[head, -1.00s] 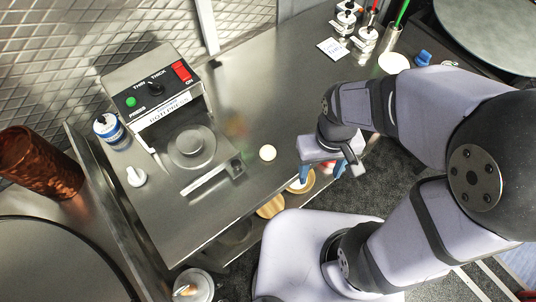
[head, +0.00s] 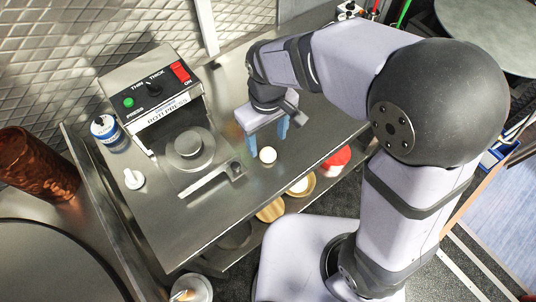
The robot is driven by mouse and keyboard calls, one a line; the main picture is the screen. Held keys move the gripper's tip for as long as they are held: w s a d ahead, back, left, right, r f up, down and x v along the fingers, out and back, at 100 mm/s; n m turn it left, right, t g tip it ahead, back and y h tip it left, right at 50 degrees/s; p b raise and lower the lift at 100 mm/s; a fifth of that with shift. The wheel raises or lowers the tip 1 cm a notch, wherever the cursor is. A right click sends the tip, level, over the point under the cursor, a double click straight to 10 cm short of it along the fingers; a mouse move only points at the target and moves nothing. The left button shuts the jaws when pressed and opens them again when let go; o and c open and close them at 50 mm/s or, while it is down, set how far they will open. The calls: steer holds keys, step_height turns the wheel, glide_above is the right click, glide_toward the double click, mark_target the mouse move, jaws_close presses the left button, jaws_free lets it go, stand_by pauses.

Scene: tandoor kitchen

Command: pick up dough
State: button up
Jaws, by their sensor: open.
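The dough (head: 267,155) is a small pale ball on the steel counter, to the right of the roti press. My gripper (head: 267,142) points down with its two blue fingers apart and nothing between them that I can see. In this view the fingers appear just behind the dough, one on each side of it. I cannot tell how high the fingertips are above the counter.
The roti press (head: 155,90) with its round plate (head: 188,143) stands left of the dough. A blue-and-white can (head: 105,128) and a small white object (head: 134,179) are further left. A lower shelf holds bowls, one with red contents (head: 336,158). The front counter is clear.

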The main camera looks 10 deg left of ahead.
mark_target(268, 156)
steer(key=shift+d+f+p, duration=0.1)
steer(key=shift+f+p, duration=0.85)
steer(key=shift+f, duration=2.3)
steer(key=c, duration=0.7)
